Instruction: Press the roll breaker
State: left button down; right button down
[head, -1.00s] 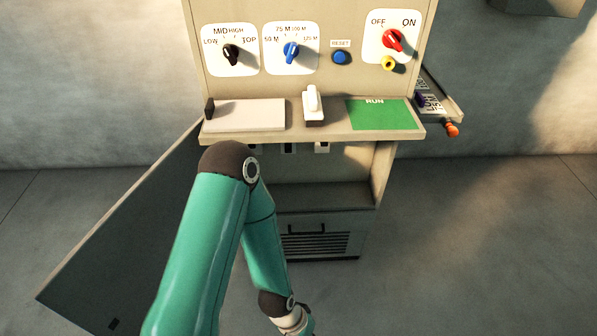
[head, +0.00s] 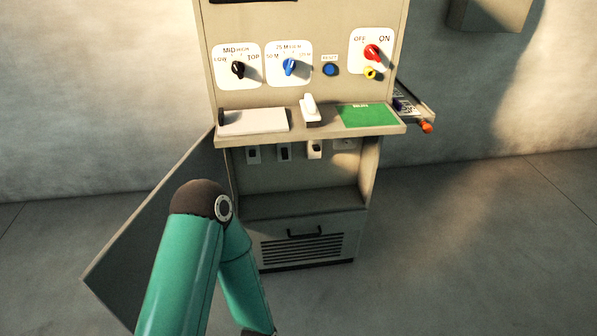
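A row of small breakers shows in the head view under the shelf of the grey control cabinet (head: 300,203). A left breaker (head: 253,154), a middle breaker (head: 284,152) and a lighter breaker (head: 314,149) are visible. A plate further right (head: 345,145) is partly shaded under the shelf edge. Their labels are too small to read, so I cannot tell which is the roll breaker. My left arm's green links stand at the lower left, in front of the open cabinet door. Both grippers are out of view.
The open door (head: 150,235) swings out left. Above the shelf (head: 310,132) are a black knob (head: 238,69), blue knob (head: 289,67), blue reset button (head: 330,70) and red switch (head: 373,53). A side tray (head: 415,103) juts right. Floor right is clear.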

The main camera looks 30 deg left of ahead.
aim_at(285, 155)
jog(key=u, duration=0.15)
jog(key=i, duration=0.95)
jog(key=z, duration=0.1)
